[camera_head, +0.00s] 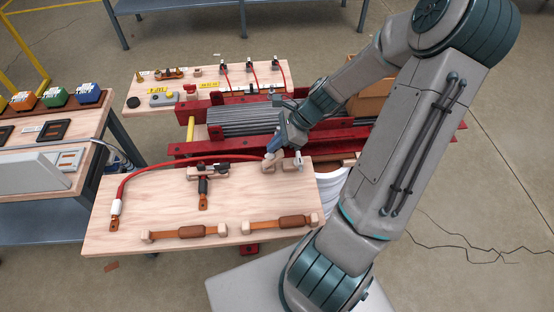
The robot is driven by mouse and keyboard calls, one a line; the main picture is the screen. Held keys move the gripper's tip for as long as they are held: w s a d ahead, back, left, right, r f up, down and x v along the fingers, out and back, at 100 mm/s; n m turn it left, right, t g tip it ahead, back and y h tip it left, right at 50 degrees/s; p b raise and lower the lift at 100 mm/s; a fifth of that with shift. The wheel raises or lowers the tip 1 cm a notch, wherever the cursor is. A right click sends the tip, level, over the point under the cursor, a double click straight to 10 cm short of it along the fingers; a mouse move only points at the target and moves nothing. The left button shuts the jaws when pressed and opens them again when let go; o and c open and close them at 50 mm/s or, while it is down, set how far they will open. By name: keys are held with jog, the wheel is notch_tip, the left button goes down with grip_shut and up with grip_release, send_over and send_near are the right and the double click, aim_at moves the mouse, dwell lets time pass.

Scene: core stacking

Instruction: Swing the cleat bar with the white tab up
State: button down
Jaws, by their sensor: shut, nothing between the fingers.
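A small white tab (298,161) shows at the right back of the near wooden board (140,240), beside tan blocks (268,167). The cleat bar it belongs to is too small and too covered by my gripper to make out, so I cannot tell its angle. My gripper (271,152) is shut and empty, pointing down just above and behind the tan blocks. I cannot tell whether it touches them. A red cable (165,168) arcs across the board from a white-sleeved lug at left and ends near my gripper.
Two brown-handled pieces (186,232) lie in holders along the front. Behind is a red frame with a grey core stack (232,119), then a back board (145,106) with red leads. A side bench (60,138) stands left.

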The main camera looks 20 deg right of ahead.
jog(key=shift+w+a+r+p, duration=0.15)
jog(key=shift+a, duration=0.3)
jog(key=shift+w+a+r+p, duration=0.1)
jog(key=shift+a+r+p, duration=0.05)
jog(key=shift+a, duration=0.35)
jog(key=shift+w+a, duration=0.15)
jog(key=shift+a, duration=0.4)
jog(key=shift+w+a, duration=0.15)
jog(key=shift+a, duration=0.35)
jog(key=c, duration=1.6)
grip_release()
jog(key=shift+c, duration=0.2)
